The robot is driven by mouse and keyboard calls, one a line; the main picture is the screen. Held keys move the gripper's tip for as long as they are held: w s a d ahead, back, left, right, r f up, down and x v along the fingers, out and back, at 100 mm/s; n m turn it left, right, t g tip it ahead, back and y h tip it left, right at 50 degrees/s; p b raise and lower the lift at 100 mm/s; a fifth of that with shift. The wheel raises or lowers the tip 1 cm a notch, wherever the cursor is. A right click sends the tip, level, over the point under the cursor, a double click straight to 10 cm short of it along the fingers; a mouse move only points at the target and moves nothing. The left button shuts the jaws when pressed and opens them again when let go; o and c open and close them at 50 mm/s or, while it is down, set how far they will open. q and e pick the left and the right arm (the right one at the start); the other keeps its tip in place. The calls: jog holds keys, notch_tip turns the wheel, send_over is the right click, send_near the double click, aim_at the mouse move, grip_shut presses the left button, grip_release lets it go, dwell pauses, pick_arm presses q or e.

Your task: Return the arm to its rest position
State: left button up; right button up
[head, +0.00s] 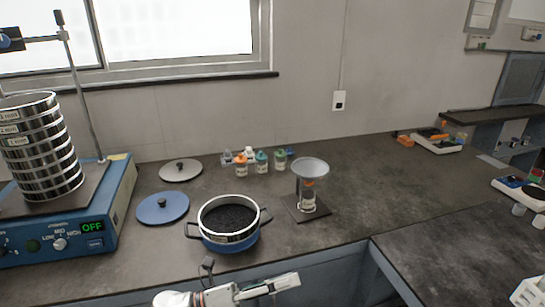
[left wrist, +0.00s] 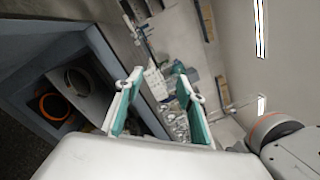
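My left gripper (head: 282,284) is low at the bottom of the head view, in front of the counter's front edge and clear of the things on it. In the left wrist view its two teal-padded fingers (left wrist: 160,92) stand apart with nothing gripped between them. My right gripper is in neither view. The sieve shaker (head: 70,220) stands at the left of the counter with a stack of metal sieves (head: 40,150) on it, and its display reads OFF.
A blue pot with dark grains (head: 230,220) sits near the counter's front edge, closest to my arm.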

pick_arm(q)
jog(key=a+f+n+t+y, duration=0.5)
jog(key=n, duration=0.7)
jog(key=a+f+n+t+y, duration=0.4)
jog(key=a+f+n+t, duration=0.15)
jog(key=n, duration=0.55)
jog(key=s+a+f+n+g+y, duration=0.5)
jog(key=s+a+f+n+y, duration=0.1)
jog(key=s+a+f+n, duration=0.6)
notch_tip(320, 180, down, 3)
jog(key=shift+s+r+n+y, duration=0.1)
jog(key=shift+s+n+y, duration=0.2)
jog(key=shift+s+n, duration=0.25)
jog(key=shift+a, duration=0.1)
